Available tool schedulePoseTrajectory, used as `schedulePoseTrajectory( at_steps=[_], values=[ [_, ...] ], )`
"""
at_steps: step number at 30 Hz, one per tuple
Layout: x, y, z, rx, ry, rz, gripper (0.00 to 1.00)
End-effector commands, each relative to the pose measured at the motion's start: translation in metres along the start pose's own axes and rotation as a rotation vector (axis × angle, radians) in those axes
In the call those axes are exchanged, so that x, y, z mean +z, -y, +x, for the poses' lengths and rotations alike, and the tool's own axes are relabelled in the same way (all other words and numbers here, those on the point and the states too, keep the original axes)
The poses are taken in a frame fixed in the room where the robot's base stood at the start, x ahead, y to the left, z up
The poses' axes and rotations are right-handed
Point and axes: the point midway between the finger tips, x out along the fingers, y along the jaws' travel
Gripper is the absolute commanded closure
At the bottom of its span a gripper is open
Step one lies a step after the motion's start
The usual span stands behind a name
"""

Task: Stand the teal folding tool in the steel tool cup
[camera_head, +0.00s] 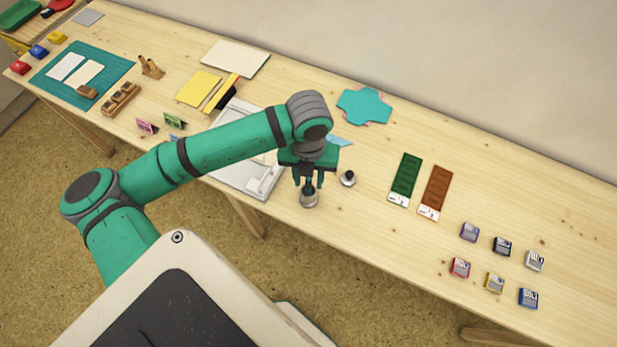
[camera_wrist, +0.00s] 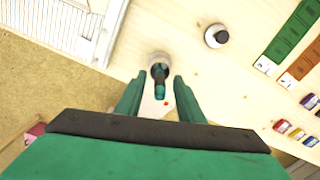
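The steel tool cup (camera_head: 309,199) stands on the wooden table near its front edge, directly below my gripper (camera_head: 308,181). In the wrist view the cup's rim (camera_wrist: 160,58) shows just beyond my fingertips. The teal folding tool (camera_wrist: 159,92), teal with dark parts, stands in the cup and points up toward my wrist camera. In the wrist view my gripper (camera_wrist: 158,80) is open, with one finger on each side of the tool and a gap visible on both sides. The tool's lower end is hidden inside the cup.
A small round pot (camera_head: 348,178) stands right of the cup. Green (camera_head: 405,175) and brown (camera_head: 436,188) strips and several small inkpads lie to the right. The table's front edge is close to the cup.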

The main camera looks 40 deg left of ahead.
Motion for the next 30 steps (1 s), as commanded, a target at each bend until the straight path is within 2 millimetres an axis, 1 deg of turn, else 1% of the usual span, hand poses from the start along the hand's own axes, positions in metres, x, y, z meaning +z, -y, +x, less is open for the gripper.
schedulePoseTrajectory(
  at_steps=[5,12,15,18,23,30],
  values=[
    [0.001,0.0,-0.024,0.002,0.003,0.002,0.66],
    [0.001,-0.001,-0.07,0.002,0.004,0.0,0.66],
    [0.001,0.0,-0.085,0.002,0.003,0.001,0.66],
    [0.001,0.0,-0.096,0.002,0.002,0.001,0.66],
    [0.0,0.0,-0.103,0.001,0.0,0.001,0.66],
    [0.0,0.0,-0.104,0.001,0.0,0.001,0.66]
  ],
)
